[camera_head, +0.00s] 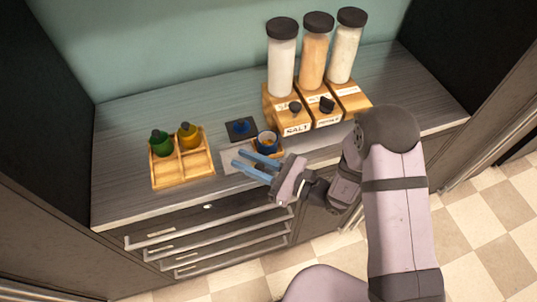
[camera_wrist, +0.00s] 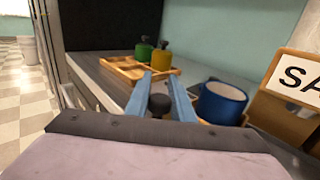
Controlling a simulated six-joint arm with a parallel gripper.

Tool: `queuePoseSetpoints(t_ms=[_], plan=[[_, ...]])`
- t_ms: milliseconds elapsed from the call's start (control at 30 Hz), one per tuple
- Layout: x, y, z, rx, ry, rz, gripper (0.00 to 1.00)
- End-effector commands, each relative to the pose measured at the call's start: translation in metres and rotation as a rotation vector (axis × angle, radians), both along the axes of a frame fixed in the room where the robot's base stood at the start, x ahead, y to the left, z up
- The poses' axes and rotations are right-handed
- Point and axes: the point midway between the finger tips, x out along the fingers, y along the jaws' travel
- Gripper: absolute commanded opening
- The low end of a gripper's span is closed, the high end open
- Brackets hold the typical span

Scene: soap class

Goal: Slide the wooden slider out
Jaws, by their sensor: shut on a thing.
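The wooden slider's dark round knob (camera_wrist: 159,104) shows between my gripper's blue fingers in the wrist view. My gripper (camera_head: 248,165) is shut on it, low in front of the dispensers; the fingers hide the knob in the head view. A light wooden piece (camera_head: 279,153), which looks like the slider, shows under a blue cup (camera_head: 267,136), in front of the wooden dispenser base marked SALT (camera_head: 296,129). The cup (camera_wrist: 222,103) stands upright, just right of the fingers in the wrist view. How far out the slider is, I cannot tell.
A wooden tray (camera_head: 183,164) with green (camera_head: 160,143) and yellow (camera_head: 189,136) bottles stands to the left. A dark square pad (camera_head: 240,129) lies behind the gripper. Tall jars (camera_head: 313,50) stand on the dispensers. Drawer handles (camera_head: 210,230) jut from the counter front.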

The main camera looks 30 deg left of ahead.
Motion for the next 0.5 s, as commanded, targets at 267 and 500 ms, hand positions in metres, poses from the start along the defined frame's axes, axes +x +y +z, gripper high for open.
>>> queuePoseSetpoints(t_ms=[267, 500], plan=[[-0.031, 0.03, -0.001, 0.001, -0.001, 0.005, 0.0], [-0.038, 0.038, 0.0, 0.001, -0.001, 0.002, 0.0]])
